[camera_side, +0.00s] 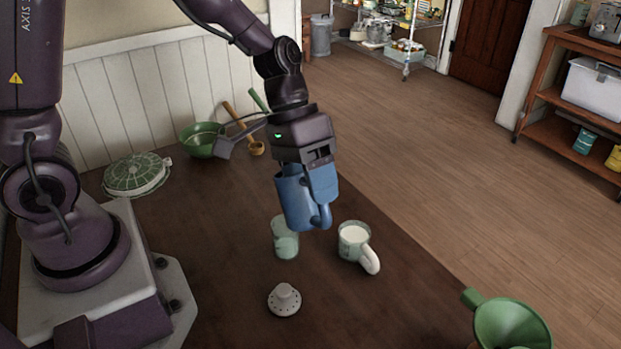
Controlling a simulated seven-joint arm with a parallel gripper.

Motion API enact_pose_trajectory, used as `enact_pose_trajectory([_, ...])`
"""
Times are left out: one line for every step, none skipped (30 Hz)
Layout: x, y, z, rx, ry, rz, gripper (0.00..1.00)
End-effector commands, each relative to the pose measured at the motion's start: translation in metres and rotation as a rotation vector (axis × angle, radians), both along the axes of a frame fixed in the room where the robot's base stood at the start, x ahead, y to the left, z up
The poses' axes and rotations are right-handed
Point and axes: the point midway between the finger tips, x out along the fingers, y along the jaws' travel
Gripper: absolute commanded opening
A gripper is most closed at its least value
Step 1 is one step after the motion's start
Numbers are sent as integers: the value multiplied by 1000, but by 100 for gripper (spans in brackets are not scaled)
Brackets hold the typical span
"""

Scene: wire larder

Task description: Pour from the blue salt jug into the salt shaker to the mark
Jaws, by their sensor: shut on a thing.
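The blue salt jug (296,205) hangs from my gripper (308,165), which is shut on it. The jug is tilted slightly and held above the table. My fingertips are hard to make out against it. The salt shaker (286,243), a small pale green glass, stands open on the table just below the jug, partly hidden by it. Its mark and fill level cannot be read. No stream of salt shows. A white domed lid with holes (285,299) lies on the table in front of the shaker.
A pale green cup with a white handle (354,238) and white contents stands right of the shaker. A green funnel (508,325) is at the lower right. A green bowl (201,139), wooden-handled tools and a green-and-white domed item (136,174) are behind.

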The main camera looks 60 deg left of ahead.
Motion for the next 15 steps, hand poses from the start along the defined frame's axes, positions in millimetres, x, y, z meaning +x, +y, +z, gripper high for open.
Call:
enact_pose_trajectory([0, 1, -2, -13, 3, 2, 16])
enact_pose_trajectory([0, 1, -3, -23, 4, 3, 16])
enact_pose_trajectory([0, 2, -4, -34, 4, 3, 16])
enact_pose_trajectory([0, 2, -4, -43, 3, 3, 16])
enact_pose_trajectory([0, 2, -5, -50, 3, 3, 16])
enact_pose_trajectory([0, 2, -5, -57, 2, 1, 16])
enact_pose_trajectory([0, 2, -6, -60, 0, 1, 16])
enact_pose_trajectory([0, 2, -6, -62, 0, 1, 16])
enact_pose_trajectory([0, 2, -6, -63, 0, 1, 16])
enact_pose_trajectory([0, 2, -6, -63, 0, 1, 16])
enact_pose_trajectory([0, 2, -6, -62, 0, 0, 16])
enact_pose_trajectory([0, 2, -6, -62, 0, 0, 16])
enact_pose_trajectory([0, 2, -6, -62, 0, 0, 16])
enact_pose_trajectory([0, 2, -5, -62, 0, 0, 16])
enact_pose_trajectory([0, 2, -5, -62, 0, 0, 16])
